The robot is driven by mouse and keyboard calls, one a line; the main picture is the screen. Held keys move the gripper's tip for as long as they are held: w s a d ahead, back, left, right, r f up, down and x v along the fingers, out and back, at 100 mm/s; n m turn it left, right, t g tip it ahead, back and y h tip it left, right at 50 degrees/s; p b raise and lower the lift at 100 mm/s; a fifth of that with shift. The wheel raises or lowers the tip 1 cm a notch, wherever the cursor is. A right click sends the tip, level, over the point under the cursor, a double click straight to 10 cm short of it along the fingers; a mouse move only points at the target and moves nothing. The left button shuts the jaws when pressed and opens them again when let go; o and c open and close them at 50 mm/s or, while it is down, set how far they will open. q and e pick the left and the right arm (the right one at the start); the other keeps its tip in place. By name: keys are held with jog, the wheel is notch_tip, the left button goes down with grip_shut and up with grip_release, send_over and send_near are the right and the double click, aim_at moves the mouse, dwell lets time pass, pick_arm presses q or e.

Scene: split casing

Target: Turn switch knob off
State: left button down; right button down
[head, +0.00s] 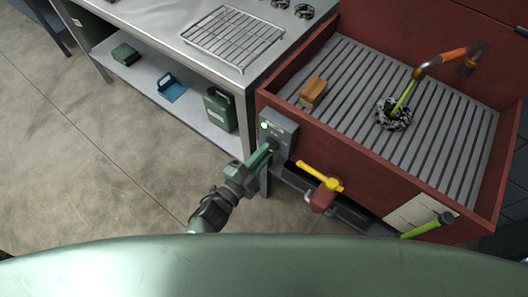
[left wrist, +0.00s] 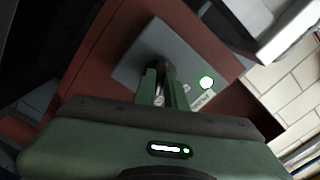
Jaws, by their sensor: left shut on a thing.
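A grey switch box (head: 282,127) is mounted on the front left corner of the red basin. Its round light (head: 265,125) glows green, and the light also shows in the left wrist view (left wrist: 207,82). My left gripper (head: 268,150) is at the lower part of the box. It is shut on the dark switch knob (head: 274,144), which the fingers mostly cover. In the left wrist view the fingers of the left gripper (left wrist: 160,85) reach the face of the box (left wrist: 125,75). The knob's angle cannot be made out. My right gripper is not in view.
The red basin (head: 380,185) has a slatted grey floor with a sponge-like block (head: 312,92) and a hose. A yellow valve handle (head: 320,176) sits right of the box. A steel table (head: 180,50) stands left; open floor lies below it.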

pick_arm(q)
jog(key=shift+n, duration=0.3)
jog(key=shift+n+p, duration=1.2)
jog(key=shift+n, duration=4.4)
jog(key=c, duration=1.5)
grip_release()
jog(key=shift+o, duration=0.2)
jog(key=v, duration=0.8)
jog(key=shift+b, duration=0.3)
